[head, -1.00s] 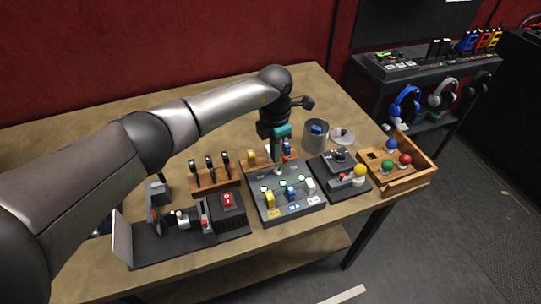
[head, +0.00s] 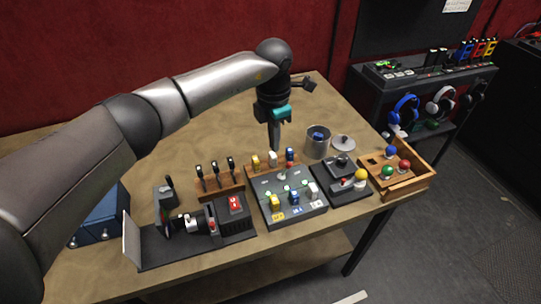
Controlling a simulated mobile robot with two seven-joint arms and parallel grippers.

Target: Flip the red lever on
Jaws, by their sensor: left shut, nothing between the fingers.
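My left gripper (head: 275,147) is shut and empty, pointing down at the back edge of the grey panel (head: 287,218). Its tip is just above or behind the white-topped piece (head: 272,160), between a yellow-topped piece (head: 255,162) and a blue-topped piece (head: 290,155). A small red part (head: 290,164) shows below the blue top; I cannot tell whether it is a lever. The panel's front row has yellow, blue and white levers. A red upright part (head: 211,223) stands on the black device at left, beside a box with a red switch (head: 235,203). My right gripper is not in view.
A rack of black-handled levers (head: 216,180) stands left of the panel. A grey can (head: 317,142), a joystick box (head: 342,180) and a wooden tray with coloured balls (head: 410,188) stand right. The back of the table is clear.

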